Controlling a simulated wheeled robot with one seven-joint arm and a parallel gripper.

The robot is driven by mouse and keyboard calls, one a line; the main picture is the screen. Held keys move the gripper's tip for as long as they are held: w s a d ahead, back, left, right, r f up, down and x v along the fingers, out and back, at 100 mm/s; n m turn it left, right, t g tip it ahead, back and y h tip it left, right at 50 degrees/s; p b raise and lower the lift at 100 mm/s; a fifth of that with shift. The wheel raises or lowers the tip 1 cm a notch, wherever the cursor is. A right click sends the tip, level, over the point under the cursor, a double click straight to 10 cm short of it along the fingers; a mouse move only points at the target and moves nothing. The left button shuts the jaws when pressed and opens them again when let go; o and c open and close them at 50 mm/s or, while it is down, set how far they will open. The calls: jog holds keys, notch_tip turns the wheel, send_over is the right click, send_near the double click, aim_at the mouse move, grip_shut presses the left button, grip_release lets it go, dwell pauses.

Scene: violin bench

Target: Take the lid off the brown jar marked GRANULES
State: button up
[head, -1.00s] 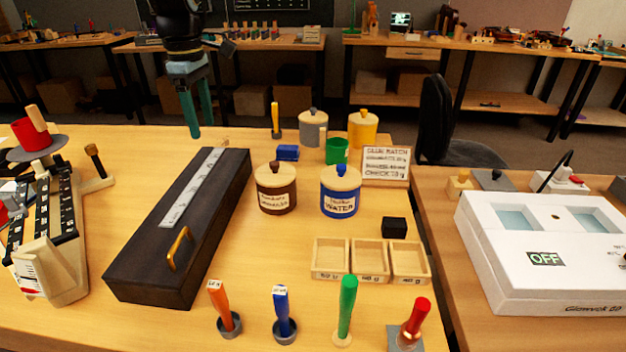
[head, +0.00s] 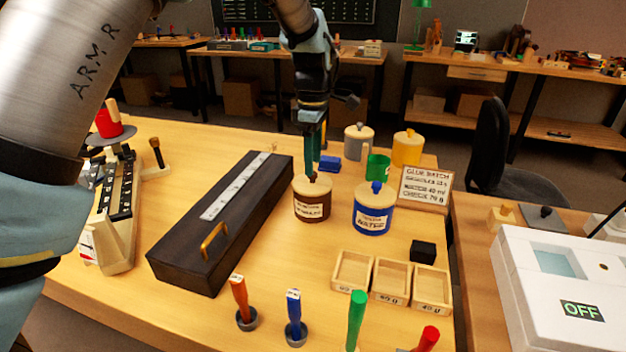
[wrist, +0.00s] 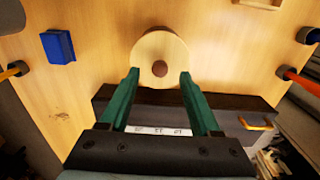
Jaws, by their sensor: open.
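The brown jar (head: 313,213) stands upright on the table, its white label facing me, the lettering too small to read surely. Its pale wooden lid (head: 299,185) with a small brown knob is on it. My gripper (head: 313,168) points down just above the lid. In the wrist view, the round lid (wrist: 150,47) and its brown knob (wrist: 160,68) show between and just ahead of the two green fingertips (wrist: 160,75). The fingers are apart, with nothing between them gripped. The head view does not show whether the fingertips touch the lid.
A blue jar (head: 374,215) marked WATER stands close on the right. A long black case (head: 240,215) lies to the left. Behind are a green cup (head: 377,167), a grey jar (head: 357,147), a yellow jar (head: 407,149) and a blue block (head: 330,163). Wooden trays (head: 352,272) are in front.

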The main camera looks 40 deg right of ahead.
aim_at(312, 179)
jog(key=shift+a+f, duration=0.1)
jog(key=shift+f, duration=1.35)
jog(key=shift+c, duration=0.3)
grip_shut()
